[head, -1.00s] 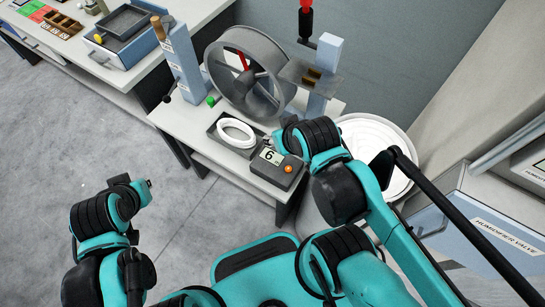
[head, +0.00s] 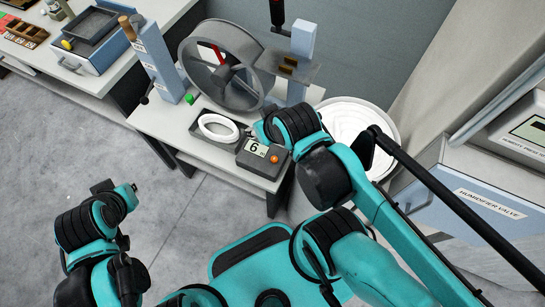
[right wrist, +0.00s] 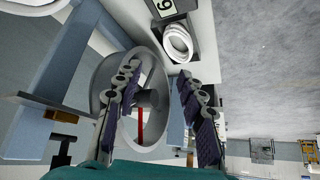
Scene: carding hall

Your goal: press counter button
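The counter (head: 257,163) is a dark grey box on the front right of the small work table, with a display reading 6. Its round orange button (head: 273,159) is uncovered in the head view. My right gripper (head: 257,129) is just behind the counter, partly hidden by its own arm; I cannot tell whether it touches the box. In the right wrist view its fingers (right wrist: 158,98) are spread with nothing between them. My left gripper (head: 134,189) is over the floor at left, too small to read.
A tray with a white ring (head: 218,128) sits left of the counter. A grey drum wheel (head: 222,66) and a blue-grey post (head: 301,60) stand behind. A white round bin (head: 360,124) is to the right. A side table with a blue box (head: 90,62) is far left.

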